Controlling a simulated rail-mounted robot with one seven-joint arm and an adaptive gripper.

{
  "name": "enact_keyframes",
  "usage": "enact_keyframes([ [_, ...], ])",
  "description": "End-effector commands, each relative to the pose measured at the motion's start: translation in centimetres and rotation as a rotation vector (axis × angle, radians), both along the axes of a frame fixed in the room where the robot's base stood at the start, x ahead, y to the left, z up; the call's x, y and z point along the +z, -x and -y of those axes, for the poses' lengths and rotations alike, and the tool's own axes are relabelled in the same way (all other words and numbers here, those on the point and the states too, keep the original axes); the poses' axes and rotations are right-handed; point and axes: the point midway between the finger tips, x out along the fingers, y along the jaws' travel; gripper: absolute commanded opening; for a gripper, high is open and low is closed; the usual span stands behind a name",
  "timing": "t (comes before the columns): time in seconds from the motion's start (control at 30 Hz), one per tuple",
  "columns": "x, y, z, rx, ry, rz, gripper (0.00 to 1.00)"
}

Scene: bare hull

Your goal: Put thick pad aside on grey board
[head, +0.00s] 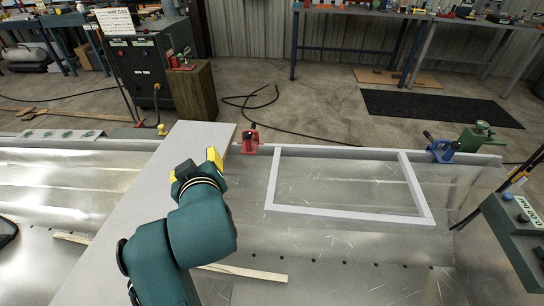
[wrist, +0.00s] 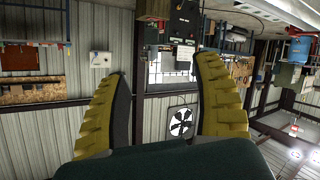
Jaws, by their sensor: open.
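My gripper (head: 197,164) is raised over a long flat grey board (head: 110,230) in the head view, with its yellow fingers pointing away from me. In the wrist view my gripper (wrist: 160,85) is open, with nothing between its ribbed yellow fingers.
A pale rectangular frame (head: 350,215) lies on the shiny metal surface (head: 330,265). A red clamp (head: 250,141), a blue clamp (head: 440,149) and a green vise (head: 480,137) stand along the far edge. A wooden strip (head: 245,272) lies nearby. A patterned sheet (head: 60,135) is at left.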

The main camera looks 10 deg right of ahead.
Motion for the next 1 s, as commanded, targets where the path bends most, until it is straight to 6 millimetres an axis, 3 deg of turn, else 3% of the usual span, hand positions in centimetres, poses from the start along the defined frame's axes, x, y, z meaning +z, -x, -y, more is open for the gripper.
enact_keyframes([
  [0.03,2.8,1.8,3.5,-0.066,-0.074,0.115,0.66],
  [0.1,7.0,5.2,7.7,-0.141,-0.178,0.276,0.66],
  [0.2,12.0,11.0,12.3,-0.210,-0.299,0.484,0.66],
  [0.3,15.2,15.9,14.9,-0.242,-0.376,0.629,0.66],
  [0.4,16.7,18.5,15.9,-0.250,-0.411,0.699,0.66],
  [0.73,17.1,18.9,16.0,-0.250,-0.417,0.712,0.66],
  [0.87,20.0,18.9,15.9,-0.250,-0.417,0.712,0.66],
  [1.0,25.7,18.9,15.9,-0.249,-0.416,0.712,0.66],
])
